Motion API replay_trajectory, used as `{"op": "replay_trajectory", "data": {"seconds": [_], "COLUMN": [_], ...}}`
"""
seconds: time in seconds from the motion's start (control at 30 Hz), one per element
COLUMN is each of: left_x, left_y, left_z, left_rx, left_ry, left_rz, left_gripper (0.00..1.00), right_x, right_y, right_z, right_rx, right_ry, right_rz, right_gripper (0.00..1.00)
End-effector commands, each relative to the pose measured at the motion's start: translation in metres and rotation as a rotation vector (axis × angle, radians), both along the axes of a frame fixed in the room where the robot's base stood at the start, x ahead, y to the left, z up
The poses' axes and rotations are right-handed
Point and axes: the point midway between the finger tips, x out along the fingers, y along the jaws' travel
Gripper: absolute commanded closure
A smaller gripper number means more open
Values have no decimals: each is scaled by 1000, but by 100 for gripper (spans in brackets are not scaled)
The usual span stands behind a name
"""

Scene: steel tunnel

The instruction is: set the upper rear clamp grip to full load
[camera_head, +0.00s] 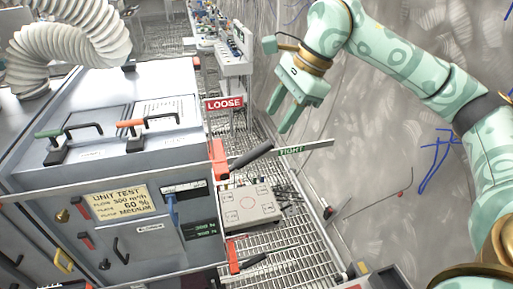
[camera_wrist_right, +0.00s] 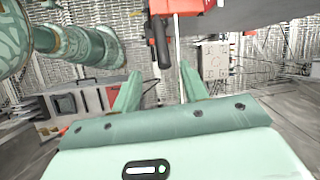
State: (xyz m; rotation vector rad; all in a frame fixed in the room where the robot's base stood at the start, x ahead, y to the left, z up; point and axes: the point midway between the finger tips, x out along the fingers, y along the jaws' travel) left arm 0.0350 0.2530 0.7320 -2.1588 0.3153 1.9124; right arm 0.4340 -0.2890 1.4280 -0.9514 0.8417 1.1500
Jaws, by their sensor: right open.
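The upper rear clamp has an orange-red bracket (camera_head: 218,158) on the grey unit's right edge. Its black grip (camera_head: 250,155) sticks out to the right and slightly up, its end close to the green TIGHT sign (camera_head: 291,150). The red LOOSE sign (camera_head: 224,104) is above the bracket. My right gripper (camera_head: 276,122) is open and empty, above and right of the grip, apart from it. In the right wrist view a black grip (camera_wrist_right: 162,50) hangs from an orange-red part, ahead of and between the open fingers (camera_wrist_right: 160,72). My left gripper is not in view.
A second orange-red clamp (camera_head: 232,256) with a black grip sits lower on the unit. The grey unit (camera_head: 100,190) fills the left, with green and orange handles on top. A pale box (camera_head: 250,204) is on the grating. The tunnel wall (camera_head: 380,130) is close on the right.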

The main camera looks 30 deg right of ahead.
Motion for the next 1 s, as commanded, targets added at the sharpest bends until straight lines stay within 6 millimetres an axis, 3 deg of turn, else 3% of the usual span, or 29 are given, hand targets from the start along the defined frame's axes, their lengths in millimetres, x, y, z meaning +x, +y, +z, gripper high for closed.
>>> {"op": "replay_trajectory", "data": {"seconds": [0.2, 0.5, 0.9, 0.93, 1.0], "left_x": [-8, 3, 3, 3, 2], "left_y": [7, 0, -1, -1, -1], "left_z": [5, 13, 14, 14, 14], "left_rx": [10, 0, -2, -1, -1], "left_ry": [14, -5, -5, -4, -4], "left_rz": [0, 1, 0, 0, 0], "left_gripper": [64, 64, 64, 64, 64], "right_x": [12, 24, 26, 26, 26], "right_y": [22, 41, 45, 45, 45], "right_z": [-53, -102, -113, -113, -113], "right_rx": [3, 4, 3, 3, 3], "right_ry": [6, 2, 0, 0, 0], "right_rz": [2, 0, -1, -1, -1], "right_gripper": [56, 56, 56, 59, 78]}}
